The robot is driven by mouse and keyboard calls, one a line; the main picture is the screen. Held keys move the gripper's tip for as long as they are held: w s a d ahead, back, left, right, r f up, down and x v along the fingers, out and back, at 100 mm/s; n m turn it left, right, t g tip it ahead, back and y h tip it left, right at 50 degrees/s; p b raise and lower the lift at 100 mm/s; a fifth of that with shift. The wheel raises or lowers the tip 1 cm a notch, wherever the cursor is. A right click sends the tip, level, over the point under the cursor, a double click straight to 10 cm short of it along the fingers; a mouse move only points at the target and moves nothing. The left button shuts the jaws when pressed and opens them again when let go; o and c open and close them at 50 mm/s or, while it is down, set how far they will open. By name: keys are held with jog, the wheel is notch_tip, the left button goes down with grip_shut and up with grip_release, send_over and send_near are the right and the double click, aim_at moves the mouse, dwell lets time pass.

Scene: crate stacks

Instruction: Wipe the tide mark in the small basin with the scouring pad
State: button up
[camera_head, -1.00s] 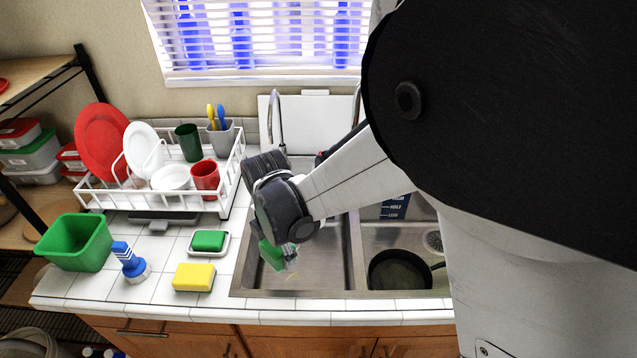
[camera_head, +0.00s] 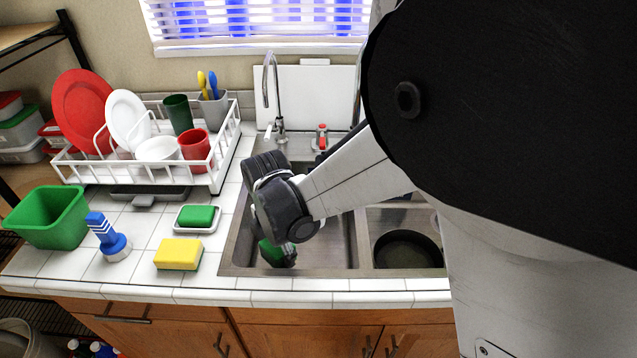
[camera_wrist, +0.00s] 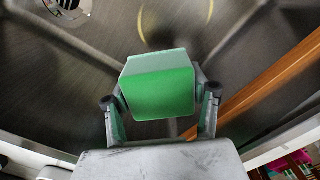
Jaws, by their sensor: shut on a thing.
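My gripper (camera_wrist: 160,103) is shut on the scouring pad (camera_wrist: 162,92), a green block with a paler top face. In the head view the gripper (camera_head: 278,245) points down inside the left sink basin (camera_head: 330,255), and part of the pad (camera_head: 271,253) shows below my wrist. In the wrist view a faint yellowish curved mark (camera_wrist: 141,24) lies on the grey metal beyond the pad, and another stretch of it (camera_wrist: 210,10) shows to the right. I cannot tell whether the pad touches the metal. A drain (camera_wrist: 68,5) shows at the top left.
The right basin holds a dark pan (camera_head: 405,250). Left of the sink are a green block on a white dish (camera_head: 213,227), a yellow sponge (camera_head: 179,253), a blue-and-white brush (camera_head: 107,238), a green tub (camera_head: 50,219) and a loaded dish rack (camera_head: 215,178). A faucet (camera_head: 267,80) rises behind.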

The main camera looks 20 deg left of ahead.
jog(key=shift+f, duration=0.15)
jog(key=shift+f+b, duration=1.5)
jog(key=shift+f, duration=1.3)
jog(key=shift+f+b, duration=0.85)
jog(key=shift+f, duration=0.2)
jog(key=shift+d, duration=0.1)
